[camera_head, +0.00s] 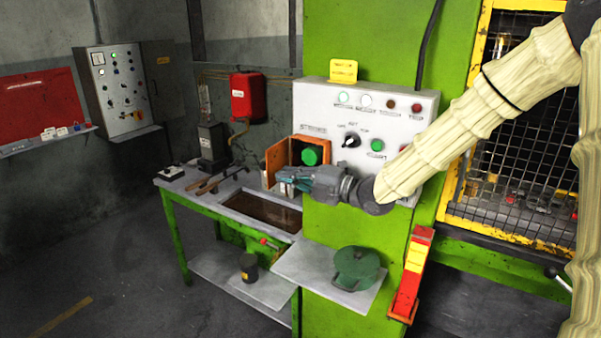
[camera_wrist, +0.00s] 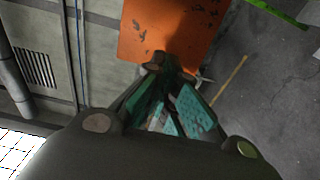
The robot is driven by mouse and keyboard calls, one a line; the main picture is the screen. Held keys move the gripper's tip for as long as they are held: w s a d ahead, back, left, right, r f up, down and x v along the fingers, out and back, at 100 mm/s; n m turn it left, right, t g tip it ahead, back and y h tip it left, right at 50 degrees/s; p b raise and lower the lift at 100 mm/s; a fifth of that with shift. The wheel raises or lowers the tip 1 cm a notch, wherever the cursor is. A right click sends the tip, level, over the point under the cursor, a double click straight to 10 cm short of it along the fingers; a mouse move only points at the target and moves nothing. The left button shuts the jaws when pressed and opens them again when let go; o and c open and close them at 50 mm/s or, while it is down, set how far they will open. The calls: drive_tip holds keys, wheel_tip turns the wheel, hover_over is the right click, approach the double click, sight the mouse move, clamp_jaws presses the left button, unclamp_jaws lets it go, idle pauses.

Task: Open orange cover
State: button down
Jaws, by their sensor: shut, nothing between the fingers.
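The orange cover (camera_head: 277,163) is on the left side of the white control panel (camera_head: 405,106). It stands swung out to the left, and the green button (camera_head: 313,155) inside its orange housing is exposed. My gripper (camera_head: 284,183) is shut and empty, at the lower edge of the cover and in front of the housing. In the wrist view the cover's scratched orange face (camera_wrist: 172,28) lies just beyond my shut fingertips (camera_wrist: 170,68). I cannot tell whether the fingers touch it.
Below my gripper, a grey shelf (camera_head: 300,270) holds a round green object (camera_head: 356,268). A red and yellow box (camera_head: 410,275) hangs to its right. A green workbench (camera_head: 185,195) with tools stands left. A yellow-framed mesh guard (camera_head: 520,130) is at right.

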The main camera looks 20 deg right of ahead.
sight(274, 162)
drive_tip(key=shift+p+x, duration=0.65)
drive_tip(key=shift+x, duration=0.75)
